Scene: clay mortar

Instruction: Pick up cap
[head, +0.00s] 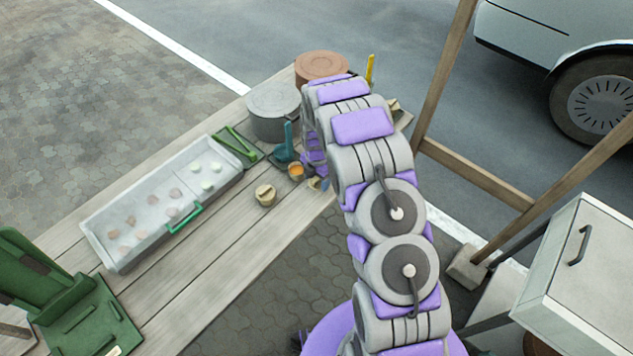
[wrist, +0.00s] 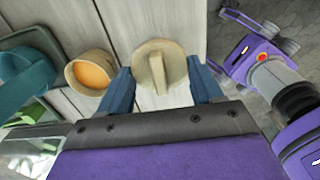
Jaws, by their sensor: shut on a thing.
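The cap is a round beige piece with a raised ridge across its middle. In the wrist view the cap (wrist: 155,62) sits between the two blue fingers of my gripper (wrist: 160,88), which is shut on it. In the head view my gripper (head: 318,183) is low at the table's right edge, mostly hidden behind my arm. I cannot tell whether the cap still touches the table.
A cup with orange contents (wrist: 91,74) stands close to the left of the cap, beside a teal object (wrist: 25,75). A small beige pot (head: 265,195), a long tray (head: 110,255), a grey pot (head: 272,112) and a brown pot (head: 322,66) share the plank table (head: 190,290).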

